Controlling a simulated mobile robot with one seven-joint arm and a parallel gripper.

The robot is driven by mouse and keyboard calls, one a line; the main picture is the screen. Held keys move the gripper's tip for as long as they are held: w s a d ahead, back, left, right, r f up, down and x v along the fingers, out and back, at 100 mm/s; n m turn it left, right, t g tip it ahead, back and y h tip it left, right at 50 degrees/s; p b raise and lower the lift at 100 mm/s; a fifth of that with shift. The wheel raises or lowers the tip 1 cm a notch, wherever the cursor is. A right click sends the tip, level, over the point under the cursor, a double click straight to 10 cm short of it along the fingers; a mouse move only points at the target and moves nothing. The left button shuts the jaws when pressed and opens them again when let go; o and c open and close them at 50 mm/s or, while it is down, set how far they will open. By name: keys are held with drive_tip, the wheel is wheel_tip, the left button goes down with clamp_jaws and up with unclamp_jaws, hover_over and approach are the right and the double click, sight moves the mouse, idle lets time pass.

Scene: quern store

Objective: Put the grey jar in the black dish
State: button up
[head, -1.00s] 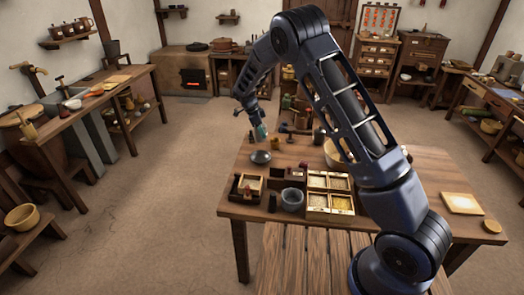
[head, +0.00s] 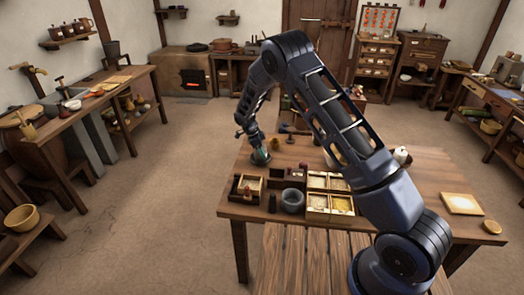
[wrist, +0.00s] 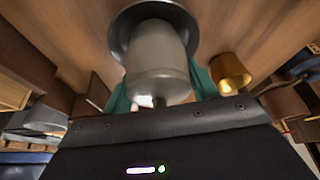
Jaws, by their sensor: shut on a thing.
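The grey jar (wrist: 157,52) is held between the teal fingers of my gripper (wrist: 160,88) in the wrist view. The jar's far end is over the middle of the black dish (wrist: 118,38), whose dark rim shows around it. I cannot tell whether the jar touches the dish. In the head view my gripper (head: 261,153) points down at the dish (head: 254,161) near the table's back left corner. The jar is mostly hidden there by my fingers.
A brass-coloured cup (wrist: 231,72) stands close beside my gripper. In front are a dark wooden box (head: 246,187), a grey mortar (head: 292,201) and a grain tray with compartments (head: 330,211). A pale board (head: 461,203) lies at the right, with bare tabletop to its left.

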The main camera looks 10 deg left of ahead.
drive_tip(key=o, duration=1.2)
drive_tip(key=shift+f, duration=0.1)
